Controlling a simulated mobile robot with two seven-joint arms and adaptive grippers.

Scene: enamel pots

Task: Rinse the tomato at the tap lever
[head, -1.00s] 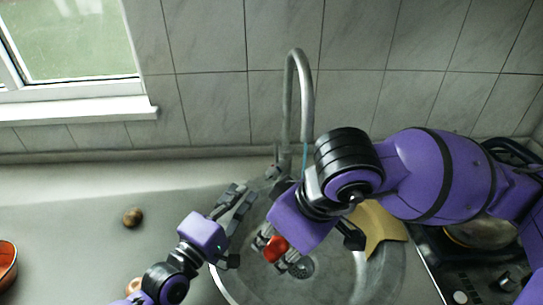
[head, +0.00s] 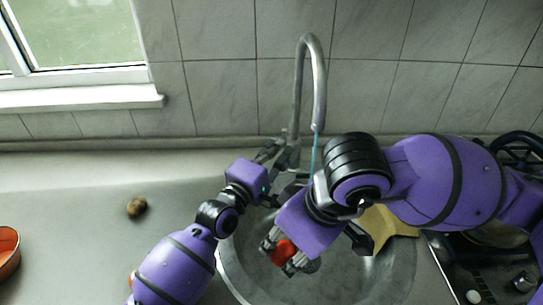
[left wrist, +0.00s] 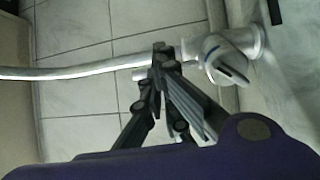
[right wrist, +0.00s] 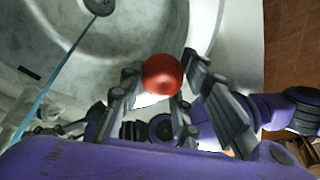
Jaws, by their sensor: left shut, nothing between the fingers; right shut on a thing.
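The red tomato (head: 284,252) is in my right gripper (head: 284,260), above the sink; it also shows between the fingers in the right wrist view (right wrist: 162,75). A thin blue water stream (head: 314,150) falls from the tap spout (head: 318,110). In the right wrist view the stream (right wrist: 62,68) passes left of the tomato, apart from it. My left gripper (head: 280,150) is shut and empty at the tap base. In the left wrist view its fingertips (left wrist: 163,58) are close to the tap lever (left wrist: 228,65); contact is unclear.
The round metal sink (head: 402,280) has a drain (right wrist: 100,5). A yellowish cloth-like piece (head: 395,224) lies at its right edge. A brown round item (head: 137,207) and an orange bowl (head: 8,252) are on the left counter. A stove (head: 470,280) stands at right.

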